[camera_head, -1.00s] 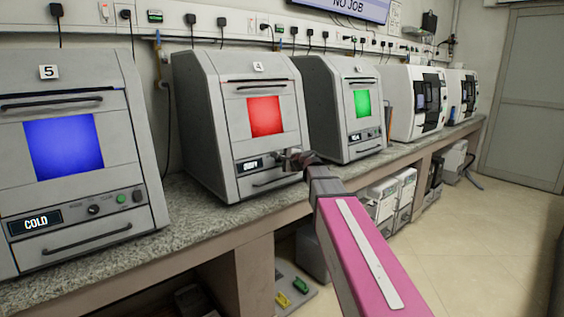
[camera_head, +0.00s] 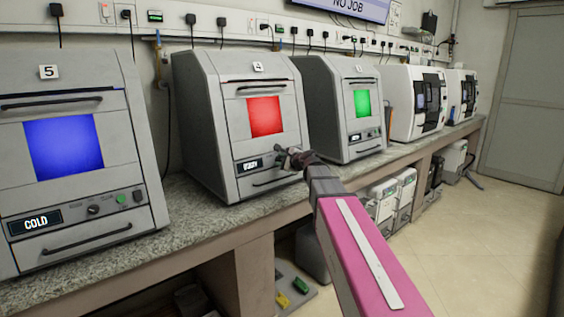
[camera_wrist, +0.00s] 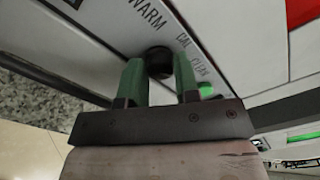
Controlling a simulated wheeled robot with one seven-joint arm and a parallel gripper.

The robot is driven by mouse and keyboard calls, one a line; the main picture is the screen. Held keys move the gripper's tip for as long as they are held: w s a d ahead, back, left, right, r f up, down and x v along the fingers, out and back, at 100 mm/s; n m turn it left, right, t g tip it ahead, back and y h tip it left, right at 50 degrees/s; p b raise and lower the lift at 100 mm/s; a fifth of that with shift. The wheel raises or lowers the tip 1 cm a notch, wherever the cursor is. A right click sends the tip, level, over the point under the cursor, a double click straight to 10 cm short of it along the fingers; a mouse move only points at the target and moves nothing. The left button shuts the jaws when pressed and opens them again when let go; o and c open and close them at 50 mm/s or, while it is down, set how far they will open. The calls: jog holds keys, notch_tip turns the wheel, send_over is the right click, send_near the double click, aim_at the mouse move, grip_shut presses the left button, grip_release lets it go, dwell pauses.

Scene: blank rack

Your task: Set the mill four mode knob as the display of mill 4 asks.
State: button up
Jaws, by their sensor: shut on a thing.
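Mill 4 (camera_head: 208,110) stands on the bench with a red window (camera_head: 265,116) and a number plate reading 4. Its small display (camera_head: 249,164) is lit, but its text is too small to read surely. My gripper (camera_head: 283,154) is at the lower front panel, just right of the display. In the wrist view, the dark round mode knob (camera_wrist: 158,60) is between the green fingertips of my gripper (camera_wrist: 159,72), which is shut on it. The words WARM, CAL and CLEAN are printed around the knob. The knob's pointer cannot be made out.
Mill 5 (camera_head: 65,190), with a blue window and a display reading COLD, stands to the left. A green-windowed mill (camera_head: 335,105) stands close on the right. A green button (camera_wrist: 206,89) is beside the knob. The stone bench top (camera_head: 190,205) runs below.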

jog(key=o, duration=0.9)
jog(key=v, duration=1)
jog(key=shift+s+d, duration=0.2)
jog(key=shift+s, duration=0.15)
jog(key=s+f+n+g+h, duration=0.2)
jog(key=s+f+n+g, duration=0.15)
jog(key=f, duration=0.75)
jog(key=s+f+n+g+h, duration=0.1)
jog(key=s+f+n+g, duration=0.3)
jog(key=f, duration=0.7)
jog(key=s+d+f+n+g+h, duration=0.1)
jog(key=s+d+f+n+h, duration=0.1)
jog(key=s+f, duration=0.3)
jog(key=s+d+f+n+g+h, duration=0.2)
jog(key=s+f+n, duration=0.2)
jog(key=f, duration=0.2)
jog(key=s+d+f+n+g+h, duration=0.1)
jog(key=s+d+f+n+g, duration=0.1)
jog(key=s+f, duration=0.3)
jog(key=shift+s+f+n+h, duration=0.25)
jog(key=shift+s+n+h, duration=0.15)
jog(key=shift+n, duration=0.45)
